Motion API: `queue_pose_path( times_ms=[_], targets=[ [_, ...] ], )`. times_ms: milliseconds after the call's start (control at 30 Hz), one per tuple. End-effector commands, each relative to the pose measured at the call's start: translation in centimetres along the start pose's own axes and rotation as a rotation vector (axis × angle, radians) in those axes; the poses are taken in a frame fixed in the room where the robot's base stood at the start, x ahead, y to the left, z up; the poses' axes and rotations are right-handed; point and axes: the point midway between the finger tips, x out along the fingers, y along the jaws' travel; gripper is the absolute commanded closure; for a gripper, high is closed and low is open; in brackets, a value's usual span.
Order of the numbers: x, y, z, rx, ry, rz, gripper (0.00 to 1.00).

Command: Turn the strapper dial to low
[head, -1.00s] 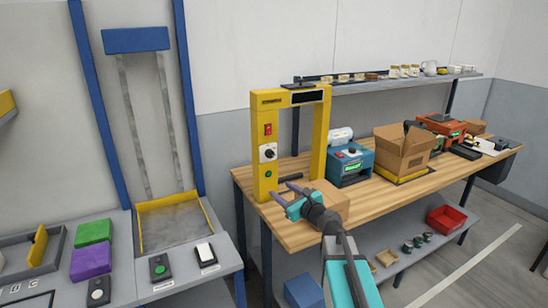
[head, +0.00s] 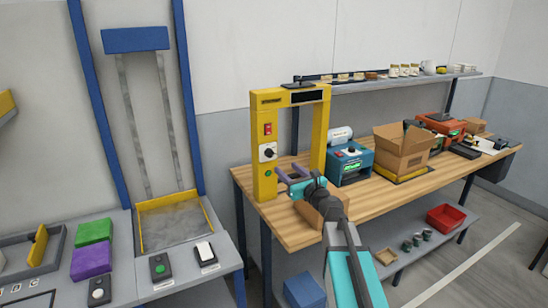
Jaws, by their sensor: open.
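The strapper (head: 262,97) is a yellow arch at the left end of the wooden workbench. Its left post carries a red switch (head: 267,129), a black dial (head: 269,153) on a white plate, and a green button (head: 269,174). The dial's markings are too small to read. My gripper (head: 279,174) is open and empty, with its purple-grey fingers just right of and a little below the dial, apart from it in the picture. My arm hides part of a cardboard box (head: 308,213) on the bench.
A blue machine (head: 351,164) and an open cardboard box (head: 402,151) stand further right on the workbench (head: 268,225). A shelf of jars runs behind. A grey counter (head: 125,277) with green and purple blocks stands to the left.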

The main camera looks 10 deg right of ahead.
Motion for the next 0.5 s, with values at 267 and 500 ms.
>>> queue_pose_path(
  times_ms=[267,500],
  targets=[
    [2.6,0.0,0.1,0.001,0.001,0.001,0.53],
    [4.8,0.0,0.1,0.000,0.001,0.001,0.53]
  ],
)
